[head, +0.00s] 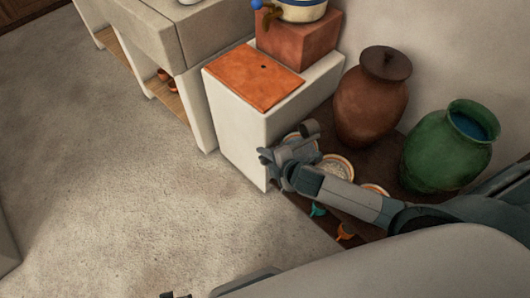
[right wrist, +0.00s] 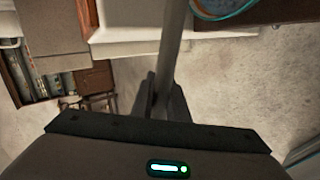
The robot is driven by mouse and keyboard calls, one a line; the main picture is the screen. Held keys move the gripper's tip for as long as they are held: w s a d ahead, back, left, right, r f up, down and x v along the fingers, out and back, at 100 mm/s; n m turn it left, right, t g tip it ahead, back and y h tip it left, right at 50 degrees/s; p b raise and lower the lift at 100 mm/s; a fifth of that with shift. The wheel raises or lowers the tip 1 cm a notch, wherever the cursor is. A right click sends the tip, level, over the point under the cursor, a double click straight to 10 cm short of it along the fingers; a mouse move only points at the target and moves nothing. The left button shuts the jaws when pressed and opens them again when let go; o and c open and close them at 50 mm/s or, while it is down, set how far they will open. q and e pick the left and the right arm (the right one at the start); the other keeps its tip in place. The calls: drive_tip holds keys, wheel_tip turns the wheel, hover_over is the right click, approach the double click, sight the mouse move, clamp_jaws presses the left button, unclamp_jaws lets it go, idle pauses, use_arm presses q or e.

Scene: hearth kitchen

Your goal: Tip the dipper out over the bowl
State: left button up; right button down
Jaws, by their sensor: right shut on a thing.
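My right gripper (head: 277,162) is shut on a thin grey rod, which looks like the handle of the dipper (right wrist: 175,45). The rod runs up from between the fingers (right wrist: 164,103) in the right wrist view. In the head view, a small dark cup-like part (head: 309,128) shows just above the gripper; it seems to be the dipper's cup. What is in it cannot be seen. Bowls stand below and beside the gripper: a middle bowl (head: 339,161) and another (head: 375,189) partly behind my forearm. A blue-rimmed bowl (right wrist: 222,14) shows in the right wrist view.
A brown lidded jar (head: 368,105) and a green jar (head: 447,150) with blue inside stand behind the bowls. A white block (head: 237,124) with an orange top (head: 253,77) stands left of them. Small green (head: 318,209) and orange (head: 345,232) things are at the front edge. The floor is clear.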

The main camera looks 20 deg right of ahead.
use_arm(q)
drive_tip(key=shift+w+r+b, duration=0.15)
drive_tip(key=shift+r+b, duration=0.15)
drive_tip(key=shift+r, duration=0.4)
use_arm(e)
drive_tip(key=shift+a+f+n+h, duration=0.1)
drive_tip(key=shift+f+n+h, duration=0.25)
drive_tip(key=shift+f, duration=0.5)
drive_tip(key=shift+a+f+n+h, duration=0.1)
drive_tip(key=shift+f+n+h, duration=0.15)
drive_tip(key=shift+f+h, duration=0.4)
drive_tip(key=shift+f, duration=0.2)
use_arm(q)
drive_tip(key=shift+d, duration=0.1)
use_arm(e)
drive_tip(key=shift+w+t, duration=0.1)
drive_tip(key=shift+t, duration=0.2)
